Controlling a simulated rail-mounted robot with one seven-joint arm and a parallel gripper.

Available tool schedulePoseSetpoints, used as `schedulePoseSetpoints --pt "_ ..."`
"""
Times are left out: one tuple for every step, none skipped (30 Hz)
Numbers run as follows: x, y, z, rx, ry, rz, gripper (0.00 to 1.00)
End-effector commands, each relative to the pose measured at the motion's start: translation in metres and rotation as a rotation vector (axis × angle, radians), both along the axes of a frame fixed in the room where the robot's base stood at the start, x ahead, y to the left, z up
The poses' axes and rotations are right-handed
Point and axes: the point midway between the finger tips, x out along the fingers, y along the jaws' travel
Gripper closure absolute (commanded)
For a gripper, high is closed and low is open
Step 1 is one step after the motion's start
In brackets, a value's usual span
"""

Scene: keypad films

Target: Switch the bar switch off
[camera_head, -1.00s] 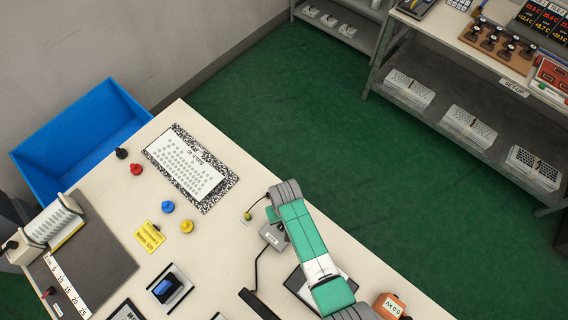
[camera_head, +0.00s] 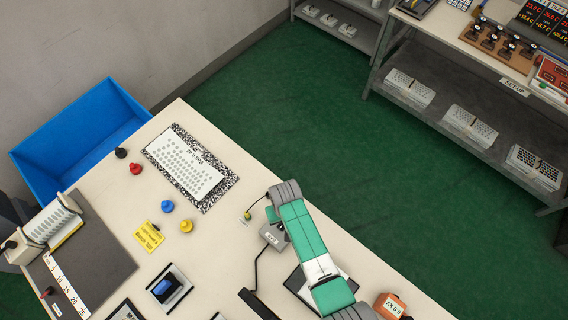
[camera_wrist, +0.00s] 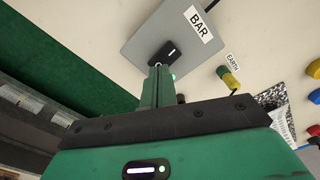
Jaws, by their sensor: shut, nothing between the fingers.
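The bar switch is a grey box with a white BAR label (camera_wrist: 202,22) and a black rocker (camera_wrist: 168,50) bearing a small white mark. Its grey box (camera_head: 270,237) also shows in the head view, on the table partly under my arm. My gripper (camera_wrist: 159,70) is shut and empty in the wrist view. Its fingertips are right at the near end of the rocker; I cannot tell whether they touch it. A small green light (camera_wrist: 173,77) shows beside the fingers. In the head view my arm hides the fingertips and rocker.
A yellow-and-green EARTH plug (camera_wrist: 229,78) stands near the box. A white keyboard-like panel (camera_head: 187,168), coloured knobs and a yellow note (camera_head: 149,236) lie to the left. An orange box (camera_head: 389,306) stands at the lower right. Green floor (camera_head: 285,110) lies beyond the table edge.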

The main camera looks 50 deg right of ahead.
Motion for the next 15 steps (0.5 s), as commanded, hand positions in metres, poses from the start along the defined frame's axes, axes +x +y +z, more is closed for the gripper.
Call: schedulePoseSetpoints --pt "0.0 0.0 -0.0014 0.0 0.0 0.0 1.0" --pt "0.0001 -0.0001 -0.0019 0.0 0.0 0.0 1.0" --pt "0.0001 -0.0001 -0.0025 0.0 0.0 0.0 1.0" --pt "0.0001 -0.0001 -0.0029 0.0 0.0 0.0 1.0" --pt "0.0001 -0.0001 -0.0034 0.0 0.0 0.0 1.0" --pt "0.0001 -0.0001 -0.004 0.0 0.0 0.0 1.0" --pt "0.0001 0.0 -0.0044 0.0 0.0 0.0 1.0" --pt "0.0001 0.0 -0.0049 0.0 0.0 0.0 1.0" --pt "0.0001 0.0 -0.0055 0.0 0.0 0.0 1.0" --pt "0.0 0.0 -0.0059 0.0 0.0 0.0 1.0" --pt "0.0001 0.0001 -0.0064 0.0 0.0 0.0 1.0" --pt "0.0001 0.0 -0.007 0.0 0.0 0.0 1.0" --pt "0.0001 0.0001 -0.0075 0.0 0.0 0.0 1.0" --pt "0.0001 0.0001 -0.0079 0.0 0.0 0.0 1.0" --pt "0.0001 0.0001 -0.0085 0.0 0.0 0.0 1.0"
